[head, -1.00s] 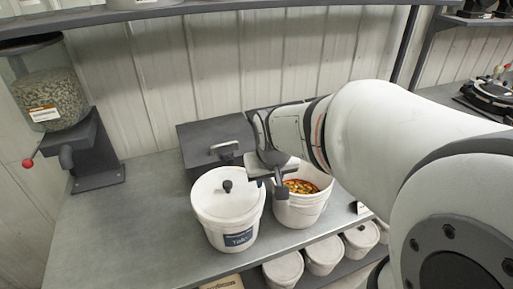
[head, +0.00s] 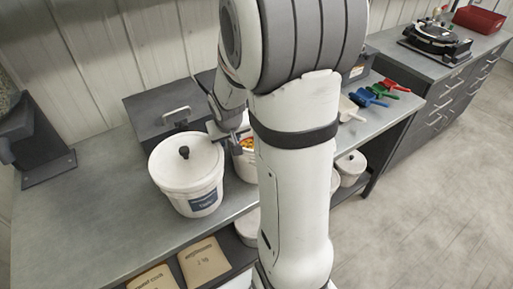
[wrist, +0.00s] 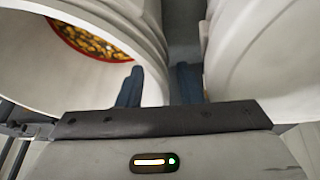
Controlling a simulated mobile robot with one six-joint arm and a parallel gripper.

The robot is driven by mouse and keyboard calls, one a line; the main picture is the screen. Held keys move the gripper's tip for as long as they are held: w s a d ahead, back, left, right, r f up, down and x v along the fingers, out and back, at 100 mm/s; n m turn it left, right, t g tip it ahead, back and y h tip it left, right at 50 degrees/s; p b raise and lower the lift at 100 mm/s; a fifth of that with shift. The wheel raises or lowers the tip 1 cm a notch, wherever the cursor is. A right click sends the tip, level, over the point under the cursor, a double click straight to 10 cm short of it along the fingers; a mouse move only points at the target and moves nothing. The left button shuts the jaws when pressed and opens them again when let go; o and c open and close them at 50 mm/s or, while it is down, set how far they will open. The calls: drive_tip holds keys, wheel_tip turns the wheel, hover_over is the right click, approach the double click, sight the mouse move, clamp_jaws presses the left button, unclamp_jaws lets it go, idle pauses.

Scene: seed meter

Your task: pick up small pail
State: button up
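A white open pail (head: 243,172) with orange and yellow contents stands on the bench, mostly hidden by my arm in the head view. In the wrist view the open pail (wrist: 85,78) fills the left side. A white lidded pail (head: 187,178) with a black knob and a blue label stands to its left; in the wrist view it is at the right (wrist: 265,65).
A dark box with a handle (head: 172,100) lies behind the pails. Paper bags (head: 203,261) sit on the shelf below. Coloured scoops (head: 372,97) lie on the bench to the right. The bench's left front (head: 90,225) is clear.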

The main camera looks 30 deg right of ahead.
drive_tip(key=shift+w+d+f, duration=0.1)
drive_tip(key=shift+w+f, duration=0.1)
drive_tip(key=shift+f, duration=0.45)
clamp_jaws()
drive_tip(key=shift+r, duration=0.1)
idle(0.9)
